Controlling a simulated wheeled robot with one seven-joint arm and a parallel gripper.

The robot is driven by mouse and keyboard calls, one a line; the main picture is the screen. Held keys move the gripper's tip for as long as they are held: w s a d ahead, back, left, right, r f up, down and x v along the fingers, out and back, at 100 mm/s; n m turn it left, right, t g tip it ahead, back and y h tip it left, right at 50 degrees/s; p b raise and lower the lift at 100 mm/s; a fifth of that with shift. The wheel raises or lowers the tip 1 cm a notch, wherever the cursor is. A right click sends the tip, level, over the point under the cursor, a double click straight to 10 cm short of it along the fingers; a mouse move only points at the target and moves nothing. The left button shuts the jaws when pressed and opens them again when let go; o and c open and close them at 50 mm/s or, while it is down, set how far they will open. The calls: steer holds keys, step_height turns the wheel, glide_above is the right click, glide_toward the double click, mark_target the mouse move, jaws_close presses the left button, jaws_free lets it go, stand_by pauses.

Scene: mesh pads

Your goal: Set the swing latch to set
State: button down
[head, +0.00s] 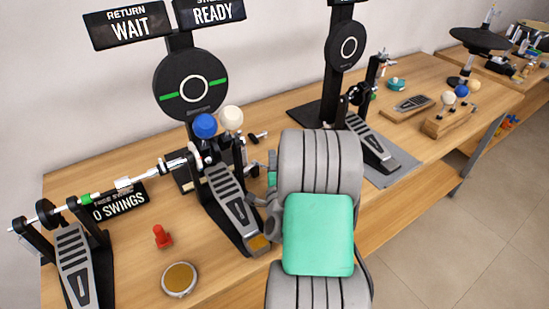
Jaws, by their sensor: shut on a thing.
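My gripper (256,200) is at the right side of the middle pedal (230,200), close to its footboard. It is shut on a small part there, mostly hidden by the fingers and my grey and green arm. I cannot tell for sure whether this part is the swing latch, and no latch label is readable. A round black mesh pad (190,84) with a green stripe stands above the pedal. A blue ball beater (205,125) and a white ball beater (231,117) are in front of the pad. The signs above read "RETURN WAIT" (128,24) and "STROKE READY" (209,11), the latter's top line partly cut off.
A shaft (130,181) links the middle pedal to a left pedal (73,262). A "0 SWINGS" sign (118,201), a red piece (161,237) and a round tan disc (179,279) are on the wooden table (140,245). Another pedal (370,143) stands right of my arm.

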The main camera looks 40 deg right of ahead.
steer(key=c, duration=1.3)
jaws_free()
steer(key=shift+w+d+r+h, duration=0.15)
steer(key=shift+r+h, duration=0.15)
steer(key=shift+r, duration=0.35)
steer(key=shift+c, duration=0.2)
steer(key=shift+o, duration=0.3)
steer(key=shift+s+d+f, duration=0.1)
steer(key=shift+s+f, duration=0.1)
steer(key=shift+f, duration=0.05)
steer(key=shift+s+f, duration=0.1)
steer(key=shift+f, duration=0.05)
steer(key=shift+s+a+f+b, duration=0.1)
steer(key=shift+s+a+b, duration=0.3)
steer(key=shift+b, duration=0.2)
steer(key=b+v, duration=0.3)
steer(key=v, duration=0.3)
steer(key=shift+s+a, duration=0.1)
steer(key=shift+s, duration=0.2)
steer(key=shift+c, duration=0.2)
